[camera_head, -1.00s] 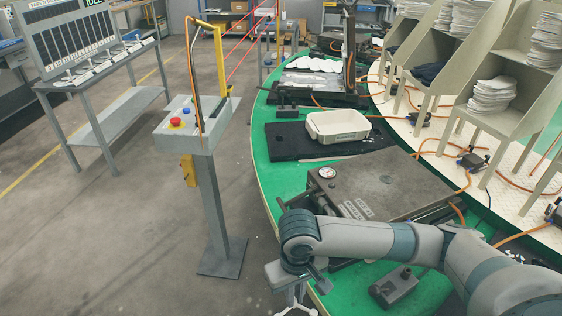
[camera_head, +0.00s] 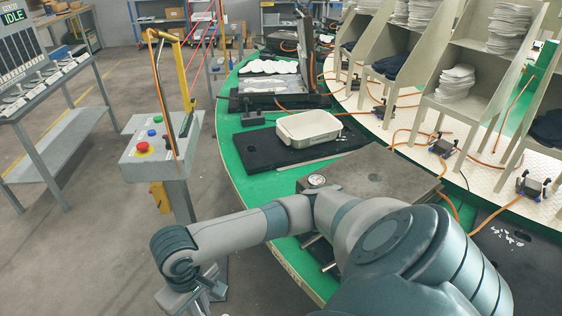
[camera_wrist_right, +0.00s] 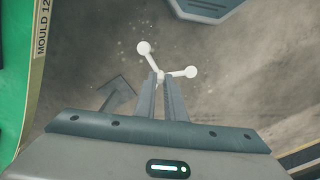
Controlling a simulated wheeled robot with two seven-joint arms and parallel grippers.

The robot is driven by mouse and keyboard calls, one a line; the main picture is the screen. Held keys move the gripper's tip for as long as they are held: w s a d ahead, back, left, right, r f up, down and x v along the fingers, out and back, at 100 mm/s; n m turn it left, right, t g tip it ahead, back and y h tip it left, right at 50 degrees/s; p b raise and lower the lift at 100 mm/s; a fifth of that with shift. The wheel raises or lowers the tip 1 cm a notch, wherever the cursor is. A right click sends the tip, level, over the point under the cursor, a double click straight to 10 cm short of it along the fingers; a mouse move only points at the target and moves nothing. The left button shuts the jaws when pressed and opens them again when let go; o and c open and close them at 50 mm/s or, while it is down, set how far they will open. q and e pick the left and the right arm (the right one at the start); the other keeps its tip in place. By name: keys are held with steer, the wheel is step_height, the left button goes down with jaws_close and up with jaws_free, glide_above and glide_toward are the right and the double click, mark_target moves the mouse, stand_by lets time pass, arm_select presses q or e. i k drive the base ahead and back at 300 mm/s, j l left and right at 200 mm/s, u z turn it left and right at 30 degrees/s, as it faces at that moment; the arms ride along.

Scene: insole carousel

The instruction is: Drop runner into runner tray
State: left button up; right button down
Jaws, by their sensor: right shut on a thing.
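The runner (camera_wrist_right: 145,49) is a small white branched piece with round knobs at its ends. My right gripper (camera_wrist_right: 161,80) is shut on it, with the knobs sticking out past the fingertips. In the head view my right gripper (camera_head: 196,300) hangs low over the floor, off the carousel's left edge; the runner cannot be made out there. A cream, open-topped tray (camera_head: 309,138) sits on a black mat on the green carousel, farther away and to the right of the gripper. It looks empty. My left gripper is not in view.
A grey metal mould (camera_head: 375,170) with a gauge lies between my arm and the tray. A control post (camera_head: 160,165) with a red button and yellow frame stands left of the carousel (camera_head: 232,165). White-stacked racks (camera_head: 455,110) stand right. Floor lies clear below the gripper.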

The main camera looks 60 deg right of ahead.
mark_target(309, 130)
steer(key=i, duration=0.4)
steer(key=i+z, duration=0.3)
steer(key=i+j+z, duration=0.1)
steer(key=i+z, duration=0.35)
steer(key=z, duration=0.15)
steer(key=i+l+z, duration=0.1)
steer(key=z, duration=0.25)
steer(key=i+j+z, duration=0.1)
steer(key=i+z, duration=0.45)
steer(key=i, duration=0.15)
